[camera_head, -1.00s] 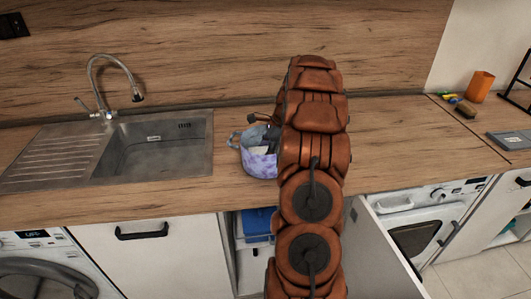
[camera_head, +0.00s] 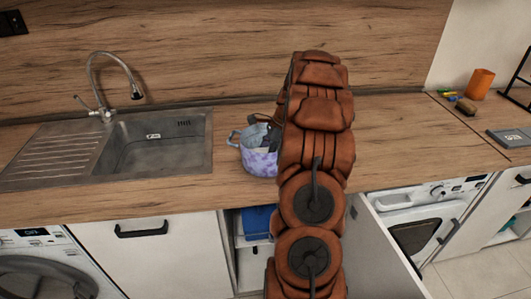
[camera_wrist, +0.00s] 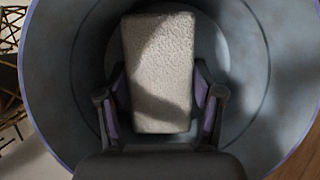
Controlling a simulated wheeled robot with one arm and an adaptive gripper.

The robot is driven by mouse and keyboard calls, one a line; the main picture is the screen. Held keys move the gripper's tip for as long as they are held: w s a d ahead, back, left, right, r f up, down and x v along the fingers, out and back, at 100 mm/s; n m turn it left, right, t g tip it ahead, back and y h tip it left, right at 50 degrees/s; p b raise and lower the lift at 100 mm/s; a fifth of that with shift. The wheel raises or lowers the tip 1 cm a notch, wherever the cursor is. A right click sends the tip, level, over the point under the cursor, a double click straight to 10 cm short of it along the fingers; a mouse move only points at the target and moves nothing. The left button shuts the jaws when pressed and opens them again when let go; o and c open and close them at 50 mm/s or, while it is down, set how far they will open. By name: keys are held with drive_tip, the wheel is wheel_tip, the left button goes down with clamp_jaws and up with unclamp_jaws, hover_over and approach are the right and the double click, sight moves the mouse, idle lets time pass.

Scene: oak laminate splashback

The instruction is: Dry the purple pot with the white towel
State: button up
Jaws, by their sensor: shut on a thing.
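The purple pot (camera_head: 259,160) stands on the wooden counter right of the sink, its right side hidden behind my arm. It is pale with purple patches and has a handle on its left. In the wrist view, the pot's round grey-blue inside (camera_wrist: 70,62) fills most of the picture. The white towel (camera_wrist: 158,70) is a folded, textured block over the pot's inside. My gripper (camera_wrist: 160,98) is shut on the towel, with a finger at each side. Whether the towel touches the pot wall cannot be told. In the head view, my gripper is mostly hidden.
The sink (camera_head: 155,145) with its tap (camera_head: 110,85) lies left of the pot. An orange cup (camera_head: 480,84), small sponges (camera_head: 464,106) and a grey item (camera_head: 510,138) lie at the right. The counter right of my arm is clear.

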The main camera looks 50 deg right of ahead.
drive_tip(key=shift+w+d+p, duration=0.55)
drive_tip(key=shift+w+d, duration=0.15)
drive_tip(key=shift+w, duration=0.25)
drive_tip(key=shift+s+a, duration=0.1)
drive_tip(key=shift+s+a, duration=0.7)
drive_tip(key=shift+s, duration=0.2)
drive_tip(key=shift+w+d+p, duration=0.3)
drive_tip(key=shift+w+d, duration=0.5)
drive_tip(key=shift+w, duration=0.25)
drive_tip(key=shift+s, duration=0.1)
drive_tip(key=shift+s+a, duration=0.8)
drive_tip(key=shift+s, duration=0.15)
